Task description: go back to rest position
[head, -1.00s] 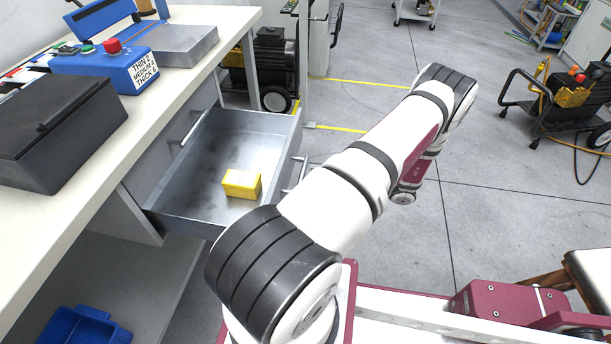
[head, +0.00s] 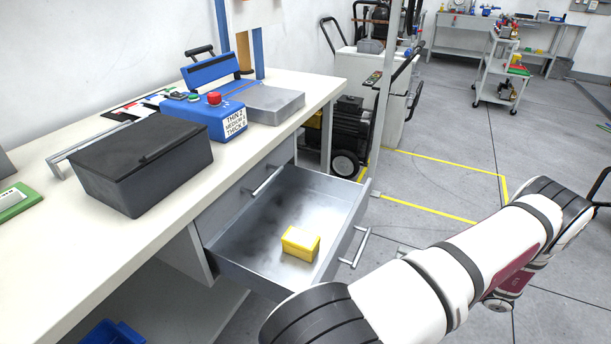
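My white arm with dark ribbed joints reaches across the lower right of the head view, to the right of the open drawer. My gripper is not visible in this view. The grey metal drawer (head: 240,258) is pulled out from under the workbench, with a yellow box (head: 301,243) lying inside near its front. My arm is apart from the yellow box, and part of it covers the view in front of the drawer's near corner.
On the workbench (head: 60,240) stand a dark lidded box (head: 140,165) and a blue testing device (head: 205,118) with a red button. A black wheeled machine (head: 345,135) stands behind the drawer. Open floor (head: 450,170) lies to the right, with yellow lines.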

